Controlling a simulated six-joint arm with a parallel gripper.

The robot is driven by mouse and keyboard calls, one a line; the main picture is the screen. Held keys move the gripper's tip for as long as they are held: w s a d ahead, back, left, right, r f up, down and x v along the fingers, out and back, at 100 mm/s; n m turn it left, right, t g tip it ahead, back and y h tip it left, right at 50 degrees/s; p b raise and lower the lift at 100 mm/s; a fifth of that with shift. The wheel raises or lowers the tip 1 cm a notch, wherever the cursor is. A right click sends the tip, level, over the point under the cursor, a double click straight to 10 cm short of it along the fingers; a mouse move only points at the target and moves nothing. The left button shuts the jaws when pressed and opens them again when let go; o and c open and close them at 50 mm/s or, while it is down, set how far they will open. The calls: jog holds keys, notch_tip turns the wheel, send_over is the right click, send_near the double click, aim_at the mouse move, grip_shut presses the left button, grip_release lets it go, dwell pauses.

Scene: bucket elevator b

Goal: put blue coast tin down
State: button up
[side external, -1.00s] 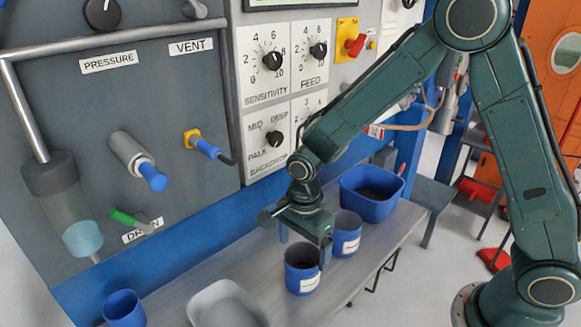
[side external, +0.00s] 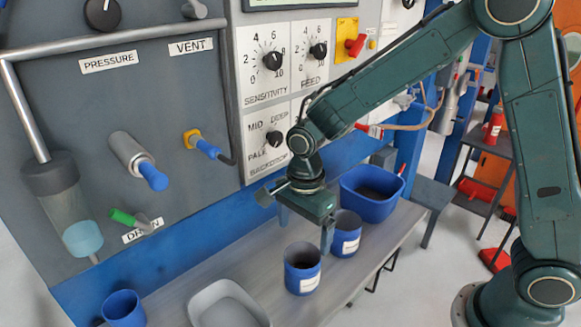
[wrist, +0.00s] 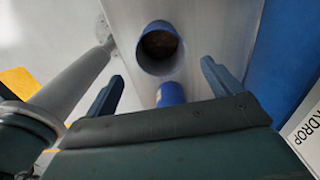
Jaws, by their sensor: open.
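Two blue tins with white labels stand upright on the grey bench: a front tin (side external: 303,279) and a tin behind it to the right (side external: 346,243). The label text is too small to read, so I cannot tell which is the coast tin. My gripper (side external: 305,236) is open and empty, pointing down just above and behind the front tin, near the rear tin's left side. In the wrist view my gripper (wrist: 163,78) has its fingers spread. One open tin (wrist: 160,65) with brown contents shows beyond them, and part of another blue tin (wrist: 171,95) shows between them.
A blue tub (side external: 371,205) with dark contents stands at the bench's back right. A grey tray (side external: 226,306) and another blue cup (side external: 123,309) are at the front left. The machine panel (side external: 110,130) with knobs and nozzles rises behind the bench (side external: 180,297).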

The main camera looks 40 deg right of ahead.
jog(key=s+d+r+n+t, duration=0.1)
jog(key=s+d+r+n, duration=0.25)
jog(key=r, duration=0.25)
jog(key=s+d+r+n+t, duration=0.1)
jog(key=s+d+r+n, duration=0.15)
jog(key=r+n, duration=0.2)
jog(key=s+d+r+n+t, duration=0.1)
jog(key=s+d+r+n, duration=0.1)
jog(key=s, duration=0.4)
jog(key=s+d+r+n+t, duration=0.2)
jog(key=s+d+r+n, duration=0.1)
jog(key=s+n, duration=0.4)
jog(key=shift+s+d+r+n+t, duration=0.15)
jog(key=shift+s+r+n+t, duration=0.15)
jog(key=shift+r, duration=0.55)
jog(key=shift+o, duration=0.4)
jog(key=shift+w, duration=0.1)
